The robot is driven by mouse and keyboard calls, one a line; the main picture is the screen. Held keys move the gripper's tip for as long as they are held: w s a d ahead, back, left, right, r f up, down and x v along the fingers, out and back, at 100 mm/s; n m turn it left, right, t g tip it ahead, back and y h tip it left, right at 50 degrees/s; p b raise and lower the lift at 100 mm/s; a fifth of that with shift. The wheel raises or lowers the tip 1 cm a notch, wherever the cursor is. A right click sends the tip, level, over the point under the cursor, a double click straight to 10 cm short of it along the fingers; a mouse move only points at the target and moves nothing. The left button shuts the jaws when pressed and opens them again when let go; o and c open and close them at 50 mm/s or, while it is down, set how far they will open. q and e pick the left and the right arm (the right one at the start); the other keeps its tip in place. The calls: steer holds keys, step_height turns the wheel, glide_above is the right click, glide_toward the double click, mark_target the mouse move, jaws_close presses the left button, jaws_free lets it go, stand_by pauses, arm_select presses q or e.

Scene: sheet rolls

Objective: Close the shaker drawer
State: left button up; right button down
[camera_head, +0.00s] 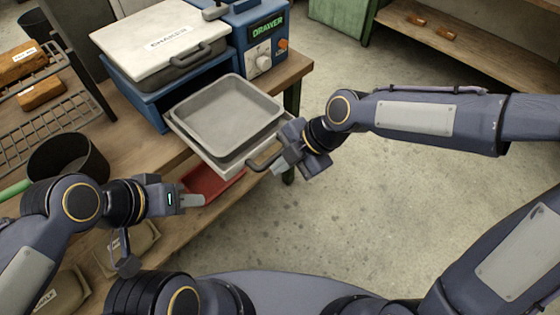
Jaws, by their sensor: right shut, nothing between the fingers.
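The shaker is a blue box (150,108) with a pale lid (160,42) labelled "SHAKER" on the wooden bench. Its drawer (213,158) is pulled out toward the lower right, with a grey tray (222,112) in it. The drawer's dark handle (262,163) is on its front. My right gripper (282,158) is shut, right at the handle with no handle between its fingers; whether it touches the handle is unclear. My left gripper (196,200) is in front of the drawer, over a red tray; its finger gap is hidden by the angle.
A blue control unit (262,45) marked "DRAWER", with a knob, stands beside the shaker. A red tray (215,187) sits below the drawer. A black round container (68,160) and a wire rack (45,115) are at left. Open floor (400,210) lies at right.

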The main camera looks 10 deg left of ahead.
steer(key=shift+w+a+f, duration=0.1)
steer(key=shift+w+a, duration=0.1)
stand_by(0.3)
